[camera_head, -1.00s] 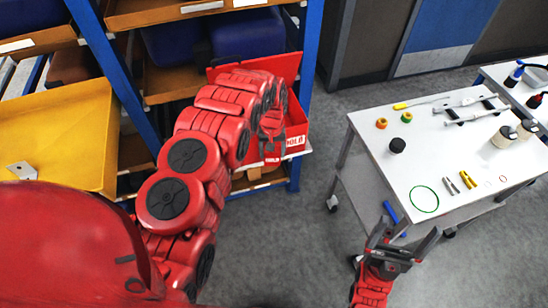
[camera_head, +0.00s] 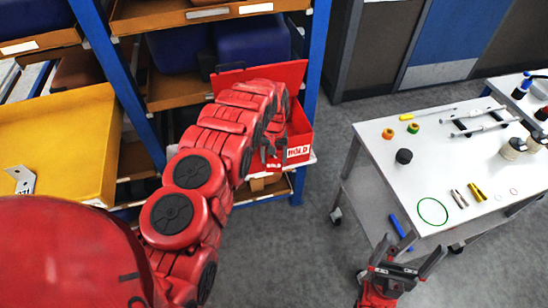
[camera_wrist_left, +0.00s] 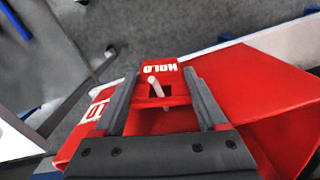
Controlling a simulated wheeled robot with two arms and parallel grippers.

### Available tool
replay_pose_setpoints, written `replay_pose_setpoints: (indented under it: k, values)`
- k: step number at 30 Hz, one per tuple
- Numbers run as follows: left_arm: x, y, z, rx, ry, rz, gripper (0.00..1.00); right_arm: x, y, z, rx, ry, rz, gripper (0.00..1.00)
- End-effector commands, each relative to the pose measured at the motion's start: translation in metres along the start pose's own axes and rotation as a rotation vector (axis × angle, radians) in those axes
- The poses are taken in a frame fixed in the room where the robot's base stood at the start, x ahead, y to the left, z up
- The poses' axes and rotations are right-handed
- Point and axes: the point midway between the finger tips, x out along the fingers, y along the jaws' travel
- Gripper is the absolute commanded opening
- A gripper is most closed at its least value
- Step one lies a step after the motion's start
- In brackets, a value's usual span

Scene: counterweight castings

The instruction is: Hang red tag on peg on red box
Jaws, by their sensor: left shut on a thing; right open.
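The red box (camera_head: 299,128) stands on a shelf, with a white HOLD label on its front. My left gripper (camera_head: 271,155) is at the box's front, left of that label. In the left wrist view the left gripper (camera_wrist_left: 161,104) is shut on the red tag (camera_wrist_left: 161,69), whose HOLD lettering appears upside down. A pale peg (camera_wrist_left: 155,86) shows at the tag's dark hole; I cannot tell whether it passes through. The tag is small and partly hidden in the head view. My right gripper (camera_head: 410,254) is open and empty, beside the white table.
The white table (camera_head: 385,180) at right holds a green ring, a black knob, tools and bottles. A blue shelf post (camera_head: 316,60) stands right behind the box. A yellow tray (camera_head: 60,135) is at left. Grey floor lies between shelf and table.

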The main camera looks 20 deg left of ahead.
Motion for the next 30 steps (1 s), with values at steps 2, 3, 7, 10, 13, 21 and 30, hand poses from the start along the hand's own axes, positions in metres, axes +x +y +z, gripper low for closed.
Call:
replay_pose_setpoints:
  k: [2,3,7,10,13,21,30]
  values:
    - [0.000,0.000,0.000,0.000,0.000,0.000,0.21,0.000,0.000,0.000,0.000,0.000,0.000,1.00]
    - [0.000,0.000,0.000,0.000,0.000,0.000,0.21,0.000,0.000,0.000,0.000,0.000,0.000,1.00]
    - [0.000,0.000,0.000,0.000,0.000,0.000,0.21,0.000,0.000,0.000,0.000,0.000,0.000,1.00]
    - [0.000,0.000,0.000,0.000,0.000,0.000,0.85,0.000,0.000,0.000,0.000,0.000,0.000,1.00]
    - [0.000,0.000,0.000,0.000,0.000,0.000,1.00,0.000,0.000,0.000,0.000,0.000,0.000,1.00]
    - [-0.002,0.000,0.000,0.000,0.001,0.000,1.00,0.001,0.000,0.000,0.000,0.000,0.000,1.00]
    - [-0.036,0.000,0.000,0.000,0.000,0.000,1.00,0.012,0.001,-0.002,0.000,0.000,0.000,1.00]
